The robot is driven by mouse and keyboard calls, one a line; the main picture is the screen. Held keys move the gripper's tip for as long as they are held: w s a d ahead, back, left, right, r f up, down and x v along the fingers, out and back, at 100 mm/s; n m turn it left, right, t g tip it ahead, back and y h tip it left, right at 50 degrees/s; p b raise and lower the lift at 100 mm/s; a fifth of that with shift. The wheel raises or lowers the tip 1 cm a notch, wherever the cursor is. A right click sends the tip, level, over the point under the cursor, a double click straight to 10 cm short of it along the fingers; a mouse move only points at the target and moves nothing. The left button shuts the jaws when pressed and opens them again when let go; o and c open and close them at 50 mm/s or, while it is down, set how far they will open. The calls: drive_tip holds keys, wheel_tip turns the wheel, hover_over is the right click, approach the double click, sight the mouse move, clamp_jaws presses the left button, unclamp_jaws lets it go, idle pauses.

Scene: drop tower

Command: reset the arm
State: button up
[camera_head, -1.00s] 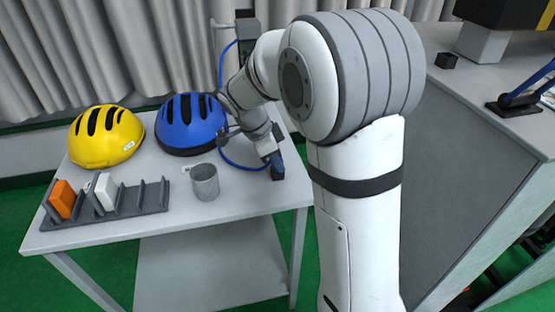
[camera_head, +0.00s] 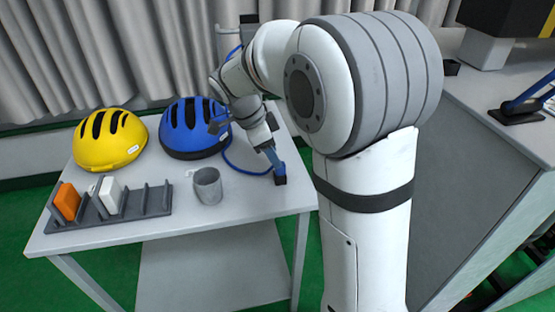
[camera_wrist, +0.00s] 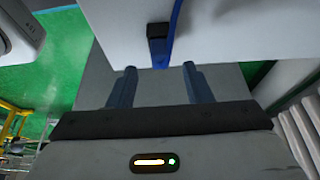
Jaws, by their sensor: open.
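My gripper (camera_wrist: 158,86) is open in the wrist view, with its two blue-grey fingers apart and nothing between them that I can see gripped. Beyond the fingertips, a black block with a blue strip (camera_wrist: 158,32) shows at the pale table's edge. In the head view my arm bends over the right side of the table, and its wrist end (camera_head: 272,150) points down beside a small black block (camera_head: 280,180). The fingers are small there, and whether they touch the block cannot be told.
A yellow helmet (camera_head: 108,146), a blue helmet (camera_head: 190,140), a grey mug (camera_head: 208,187) and a grey rack (camera_head: 150,207) with orange (camera_head: 66,200) and white (camera_head: 110,195) pieces stand on the table (camera_head: 240,205). A blue cable (camera_head: 238,165) loops near my wrist. A counter (camera_head: 490,95) stands right.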

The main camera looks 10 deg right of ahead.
drive_tip(key=shift+v, duration=1.3)
drive_tip(key=s+d+r+n+t+y+p, duration=0.1)
drive_tip(key=s+r+n+p, duration=0.3)
drive_tip(key=s+n, duration=0.5)
drive_tip(key=s+d+r+n+t+y+p, duration=0.1)
drive_tip(key=s+d+r+n+y+p, duration=0.1)
drive_tip(key=s+r+n+p, duration=0.3)
drive_tip(key=shift+s+d+n+t+y+p, duration=0.3)
drive_tip(key=shift+s+n+y+p, duration=0.5)
drive_tip(key=shift+s+n+p, duration=1.9)
drive_tip(key=shift+s+r+m+b, duration=0.1)
drive_tip(key=shift+s+m+b, duration=0.7)
drive_tip(key=shift+b, duration=0.4)
